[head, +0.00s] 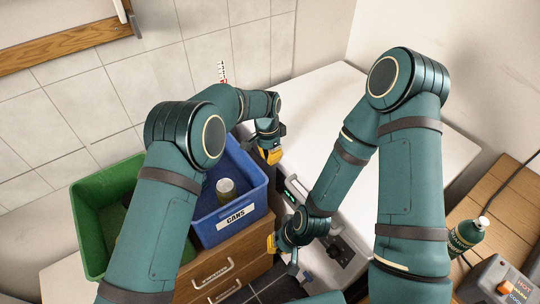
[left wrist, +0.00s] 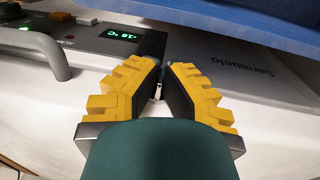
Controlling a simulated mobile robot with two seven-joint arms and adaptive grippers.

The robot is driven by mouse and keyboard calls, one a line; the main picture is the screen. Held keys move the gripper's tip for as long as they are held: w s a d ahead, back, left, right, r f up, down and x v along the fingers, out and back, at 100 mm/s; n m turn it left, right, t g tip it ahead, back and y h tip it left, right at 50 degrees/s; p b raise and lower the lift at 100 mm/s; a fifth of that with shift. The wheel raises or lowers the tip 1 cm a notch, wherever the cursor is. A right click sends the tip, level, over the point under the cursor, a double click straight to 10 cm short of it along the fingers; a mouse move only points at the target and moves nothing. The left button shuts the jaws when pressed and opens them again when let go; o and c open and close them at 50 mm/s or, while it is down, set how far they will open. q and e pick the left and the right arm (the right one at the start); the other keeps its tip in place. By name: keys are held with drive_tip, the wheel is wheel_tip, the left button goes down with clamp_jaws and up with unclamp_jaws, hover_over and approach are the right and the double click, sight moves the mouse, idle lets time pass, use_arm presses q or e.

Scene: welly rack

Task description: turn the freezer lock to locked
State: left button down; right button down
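The white chest freezer (head: 325,90) stands at the centre, mostly behind my arms. Its front strip carries a green-lit display (left wrist: 122,35), a grey handle (left wrist: 58,55) and a small red button (left wrist: 70,38). A dark fitting (head: 335,252), possibly the lock, shows beside my right wrist; its setting is unreadable. My left gripper (head: 271,153) is by the freezer front near the blue bin.
A blue bin (head: 258,203) labelled CANS, holding a can (head: 226,189), and a green bin (head: 84,229) stand left of the freezer by a wooden drawer unit (head: 236,262). A green bottle (head: 466,235) and a grey box (head: 492,279) are on the wooden surface at right.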

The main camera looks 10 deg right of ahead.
use_arm(q)
drive_tip(key=shift+f+g+h, duration=0.1)
drive_tip(key=shift+g+h, duration=0.2)
drive_tip(key=shift+g, duration=0.3)
drive_tip(key=shift+w+f+g+h, duration=0.1)
drive_tip(key=shift+g+h, duration=0.2)
drive_tip(key=shift+g, duration=0.3)
drive_tip(key=shift+f+g+h+b, duration=0.1)
drive_tip(key=shift+g+h+b, duration=0.2)
drive_tip(key=shift+g+b, duration=1.1)
drive_tip(key=shift+b, duration=0.3)
drive_tip(key=c, duration=1.1)
unclamp_jaws()
drive_tip(key=shift+c, duration=0.2)
drive_tip(key=shift+r, duration=0.2)
